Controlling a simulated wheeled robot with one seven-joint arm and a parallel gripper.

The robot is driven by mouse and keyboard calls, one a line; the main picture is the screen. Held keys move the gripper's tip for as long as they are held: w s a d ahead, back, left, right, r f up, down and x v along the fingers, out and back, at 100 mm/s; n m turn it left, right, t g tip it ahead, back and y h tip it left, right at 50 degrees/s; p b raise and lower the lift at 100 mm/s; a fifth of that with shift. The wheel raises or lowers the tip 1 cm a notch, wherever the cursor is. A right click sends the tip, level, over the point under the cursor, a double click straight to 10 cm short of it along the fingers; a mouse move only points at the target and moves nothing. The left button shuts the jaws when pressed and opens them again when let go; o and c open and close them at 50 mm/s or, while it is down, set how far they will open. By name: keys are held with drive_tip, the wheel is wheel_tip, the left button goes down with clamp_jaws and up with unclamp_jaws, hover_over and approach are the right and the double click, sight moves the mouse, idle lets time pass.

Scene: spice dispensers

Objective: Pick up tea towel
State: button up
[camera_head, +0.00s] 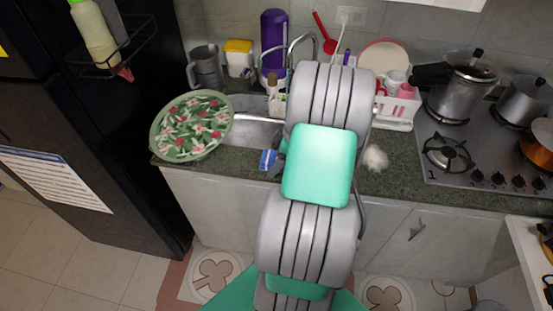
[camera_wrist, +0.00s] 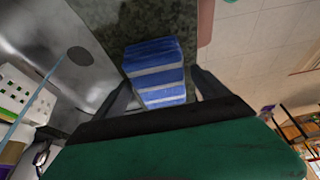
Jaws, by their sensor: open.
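The tea towel (camera_wrist: 155,62) is a folded blue cloth with pale stripes, lying on the dark green counter at its front edge, beside the sink. In the head view a small part of the tea towel (camera_head: 268,160) shows just left of my arm. My gripper (camera_wrist: 163,88) is open in the wrist view, with one dark finger on each side of the near part of the towel. I cannot tell whether the fingers touch it. In the head view my arm hides most of the gripper.
The steel sink (camera_head: 254,133) lies left of my arm, with a floral tray (camera_head: 190,125) at its left. A white dish rack (camera_head: 398,108) stands behind, right of my arm. A pale fluffy item (camera_head: 376,158) lies on the counter. The stove (camera_head: 480,150) with pots is at the right.

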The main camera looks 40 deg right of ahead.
drive_tip(key=shift+f, duration=0.15)
drive_tip(key=c, duration=1.5)
